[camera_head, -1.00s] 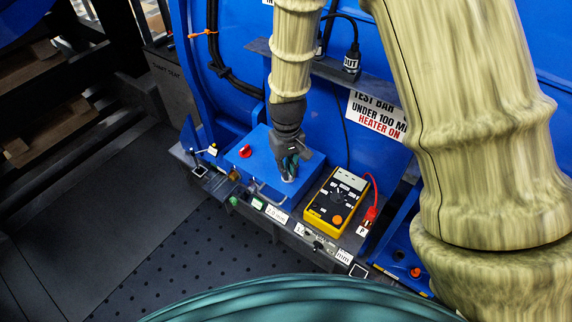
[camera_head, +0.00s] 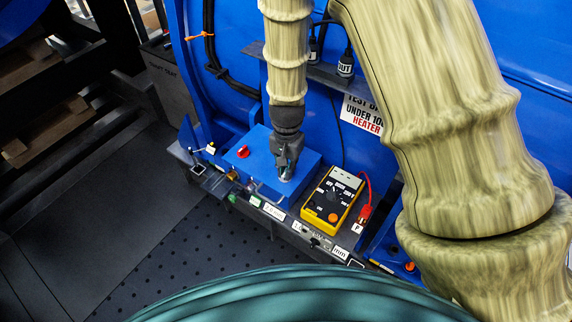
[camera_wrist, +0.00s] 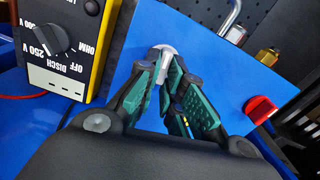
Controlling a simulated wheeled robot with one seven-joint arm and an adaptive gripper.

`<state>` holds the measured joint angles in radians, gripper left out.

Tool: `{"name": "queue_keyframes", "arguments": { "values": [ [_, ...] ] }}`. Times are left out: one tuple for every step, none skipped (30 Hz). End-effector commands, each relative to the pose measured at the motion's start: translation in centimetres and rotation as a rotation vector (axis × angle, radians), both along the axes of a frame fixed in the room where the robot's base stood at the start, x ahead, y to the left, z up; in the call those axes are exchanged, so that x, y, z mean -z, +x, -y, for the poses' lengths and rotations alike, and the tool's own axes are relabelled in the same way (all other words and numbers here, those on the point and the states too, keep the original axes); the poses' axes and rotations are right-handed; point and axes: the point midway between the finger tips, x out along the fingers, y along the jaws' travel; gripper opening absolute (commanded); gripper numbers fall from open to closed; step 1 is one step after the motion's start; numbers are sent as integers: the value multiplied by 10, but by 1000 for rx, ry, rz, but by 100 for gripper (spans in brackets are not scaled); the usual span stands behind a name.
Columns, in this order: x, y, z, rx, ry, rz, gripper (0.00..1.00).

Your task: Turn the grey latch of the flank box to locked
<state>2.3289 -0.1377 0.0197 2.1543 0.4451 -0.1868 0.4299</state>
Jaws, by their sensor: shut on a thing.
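The blue flank box (camera_head: 262,150) sits on the ledge at the blue machine's side. My gripper (camera_head: 286,177) points down at the right part of its lid and is shut on the grey latch (camera_wrist: 165,51). In the wrist view the latch shows as a light grey knob between the green-padded fingertips (camera_wrist: 166,72). Its lower part is hidden by the fingers, and I cannot tell its lock position. A red latch (camera_head: 243,152) stands on the same lid to the left, apart from my gripper; it also shows in the wrist view (camera_wrist: 261,108).
A yellow meter (camera_head: 333,196) with a red lead (camera_head: 367,194) stands close to the right of the box. A metal handle (camera_wrist: 231,19) is on the box's front. Labels and small fittings line the ledge's front edge. A dark perforated floor (camera_head: 190,235) lies in front.

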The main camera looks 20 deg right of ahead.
Motion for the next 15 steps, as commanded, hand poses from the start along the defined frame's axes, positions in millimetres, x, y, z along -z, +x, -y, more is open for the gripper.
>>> {"name": "queue_keyframes", "arguments": {
  "values": [
    [-1, 1, 1, 27, -1, 2, 0],
    [-1, 1, 1, 43, -1, 2, 0],
    [-1, 0, 1, 60, -1, 2, 0],
    [-1, 0, 1, 73, -1, 2, 0],
    [-1, 0, 1, 86, -1, 2, 0],
    [-1, 0, 1, 100, -1, 3, 0],
    [-1, 0, 2, 109, -1, 3, 0],
    [-1, 0, 2, 118, -1, 3, 0],
    [-1, 0, 2, 127, -1, 3, 0],
    [0, 0, 2, 134, -1, 3, 0],
    [0, 0, 2, 139, -1, 3, 0],
    [0, 0, 2, 144, -1, 3, 0],
    [0, 0, 2, 147, -1, 3, 0],
    [0, 0, 2, 150, -1, 3, 0],
    [0, 0, 2, 153, -1, 3, 0]
  ]
}}
